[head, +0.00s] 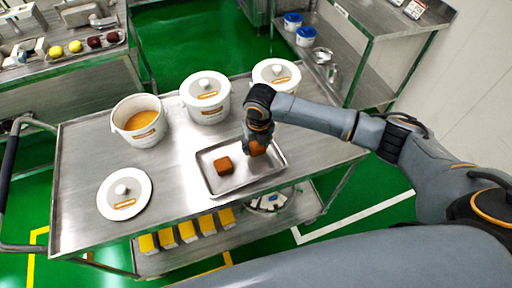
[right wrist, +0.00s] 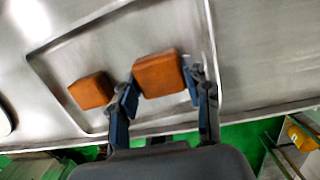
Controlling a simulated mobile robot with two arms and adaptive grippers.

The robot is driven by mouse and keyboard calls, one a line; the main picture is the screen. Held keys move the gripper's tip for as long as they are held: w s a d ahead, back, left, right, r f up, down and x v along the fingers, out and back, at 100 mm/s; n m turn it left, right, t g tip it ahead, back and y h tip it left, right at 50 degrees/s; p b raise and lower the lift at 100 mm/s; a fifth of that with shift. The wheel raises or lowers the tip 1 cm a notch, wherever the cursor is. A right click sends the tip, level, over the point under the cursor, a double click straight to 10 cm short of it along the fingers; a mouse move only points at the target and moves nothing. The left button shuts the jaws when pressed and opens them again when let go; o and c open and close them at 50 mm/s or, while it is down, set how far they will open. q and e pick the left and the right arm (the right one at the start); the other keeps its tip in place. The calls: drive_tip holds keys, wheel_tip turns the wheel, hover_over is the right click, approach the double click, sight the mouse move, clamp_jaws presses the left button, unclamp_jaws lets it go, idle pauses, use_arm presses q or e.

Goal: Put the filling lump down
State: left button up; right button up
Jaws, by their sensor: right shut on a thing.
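A brown filling lump (head: 257,147) is held in my right gripper (head: 257,141) over the right part of a metal tray (head: 276,154) in the head view. In the right wrist view the lump (right wrist: 158,74) sits between the two blue fingers of the gripper (right wrist: 162,90). I cannot tell whether its underside touches the tray. A second brown lump (head: 223,165) lies on the left part of the tray; it also shows in the right wrist view (right wrist: 91,91), just left of the gripper. My left gripper does not show.
The tray rests on a steel cart (head: 80,225). Behind it stand an open pot of orange filling (head: 138,121) and lidded white pots (head: 205,97). A loose lid (head: 124,193) lies at left. Yellow blocks (head: 188,231) sit on the lower shelf.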

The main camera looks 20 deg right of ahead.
sight(258, 150)
wheel_tip(258, 150, down, 2)
drive_tip(key=shift+s+f, duration=0.1)
drive_tip(key=shift+f, duration=0.15)
drive_tip(key=o, duration=1.2)
drive_tip(key=r, duration=0.4)
drive_tip(key=s+r+b, duration=0.1)
drive_tip(key=r, duration=0.7)
drive_tip(key=shift+s+r, duration=0.1)
drive_tip(key=shift+s, duration=0.15)
